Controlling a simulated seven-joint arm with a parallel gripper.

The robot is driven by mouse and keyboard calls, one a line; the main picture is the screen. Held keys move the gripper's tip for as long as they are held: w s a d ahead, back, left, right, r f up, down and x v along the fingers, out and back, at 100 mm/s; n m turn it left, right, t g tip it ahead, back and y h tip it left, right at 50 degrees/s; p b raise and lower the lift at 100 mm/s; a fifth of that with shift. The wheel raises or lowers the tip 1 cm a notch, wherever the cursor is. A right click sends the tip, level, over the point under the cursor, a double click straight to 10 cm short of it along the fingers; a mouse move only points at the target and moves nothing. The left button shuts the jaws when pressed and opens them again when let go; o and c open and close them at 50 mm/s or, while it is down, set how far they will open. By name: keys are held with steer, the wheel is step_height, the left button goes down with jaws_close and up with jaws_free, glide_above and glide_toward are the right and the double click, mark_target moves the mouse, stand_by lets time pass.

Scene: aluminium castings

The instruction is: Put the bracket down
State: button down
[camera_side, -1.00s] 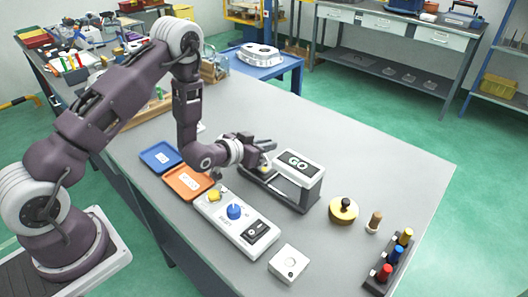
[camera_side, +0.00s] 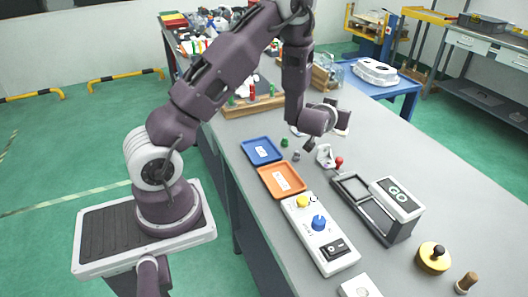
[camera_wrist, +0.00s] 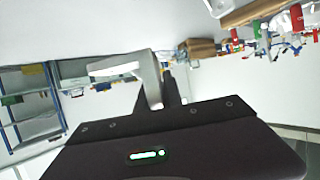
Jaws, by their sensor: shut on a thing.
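The bracket (camera_wrist: 148,76) is a pale, bent piece, seen in the wrist view. My gripper (camera_wrist: 166,88) is shut on it. One arm of the bracket sticks out to the left of the dark fingers. In the side view my wrist is above the far part of the bench, beyond the orange tray (camera_side: 281,180) and the black fixture (camera_side: 366,205). The fingers and their hold are hard to make out there. A small white piece (camera_side: 325,155) shows just below my wrist; I cannot tell whether it is the held bracket.
A blue tray (camera_side: 261,151) lies beyond the orange one. A control box (camera_side: 320,234) with yellow and blue knobs stands in front. The GO sign (camera_side: 396,197) is at the fixture's right end. A red-topped piece (camera_side: 339,162) and a green knob (camera_side: 284,142) are near my wrist.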

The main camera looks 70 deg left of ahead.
steer(key=s+a+n+g+y, duration=0.4)
steer(key=s+a+n+g, duration=0.15)
steer(key=a, duration=0.25)
steer(key=n+g, duration=0.9)
steer(key=g, duration=0.1)
glide_above(247, 149)
steer(key=f, duration=0.1)
step_height(247, 149, down, 10)
steer(key=shift+s+f, duration=0.15)
steer(key=shift+f, duration=0.05)
steer(key=shift+g, duration=0.25)
steer(key=c, duration=1.5)
jaws_free()
steer(key=shift+f, duration=0.15)
